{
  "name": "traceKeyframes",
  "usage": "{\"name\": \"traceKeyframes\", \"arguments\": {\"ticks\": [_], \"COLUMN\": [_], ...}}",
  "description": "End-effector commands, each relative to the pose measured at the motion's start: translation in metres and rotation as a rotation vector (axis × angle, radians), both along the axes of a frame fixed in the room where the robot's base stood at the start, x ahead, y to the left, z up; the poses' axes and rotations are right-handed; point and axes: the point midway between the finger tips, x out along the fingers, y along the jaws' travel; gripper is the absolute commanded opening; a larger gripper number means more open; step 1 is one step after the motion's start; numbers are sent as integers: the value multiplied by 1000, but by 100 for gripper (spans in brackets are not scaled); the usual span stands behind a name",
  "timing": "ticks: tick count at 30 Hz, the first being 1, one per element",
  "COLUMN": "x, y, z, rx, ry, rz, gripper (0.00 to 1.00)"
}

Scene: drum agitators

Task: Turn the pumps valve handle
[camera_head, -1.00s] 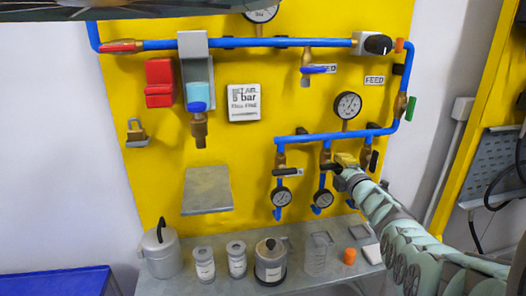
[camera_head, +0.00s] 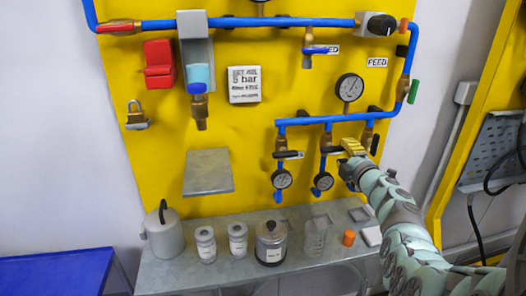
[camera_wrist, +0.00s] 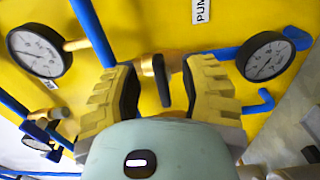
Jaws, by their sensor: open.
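A black valve handle (camera_wrist: 162,80) stands between my gripper's two fingers in the wrist view, with a brass valve stem beside it. A partly cut-off label (camera_wrist: 201,10) starting "PUM" is just above. My gripper (camera_wrist: 165,84) is open, its yellow and black fingers on either side of the handle; I see gaps and cannot make out contact. In the head view, my gripper (camera_head: 352,148) is at the lower blue manifold, around its middle and right branches. A black handle (camera_head: 374,144) shows upright at the right branch, and another (camera_head: 331,150) lies sideways at the middle one.
Round gauges (camera_wrist: 38,50) and (camera_wrist: 268,57) flank my fingers in the wrist view. Blue pipes (camera_head: 325,121) run close by. Below is a grey bench (camera_head: 225,268) with canisters (camera_head: 271,243), a clear beaker (camera_head: 315,235) and an orange cap (camera_head: 348,238).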

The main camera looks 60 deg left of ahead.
Motion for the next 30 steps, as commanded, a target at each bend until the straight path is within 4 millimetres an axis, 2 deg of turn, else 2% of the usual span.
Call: {"name": "traceKeyframes", "arguments": {"ticks": [11,22,30], "x": [-13,-29,-35], "y": [-31,-70,-83], "z": [0,-1,0], "rx": [-1,-1,-1], "ry": [-1,0,0], "rz": [-5,-2,0], "gripper": [42,42,42]}}
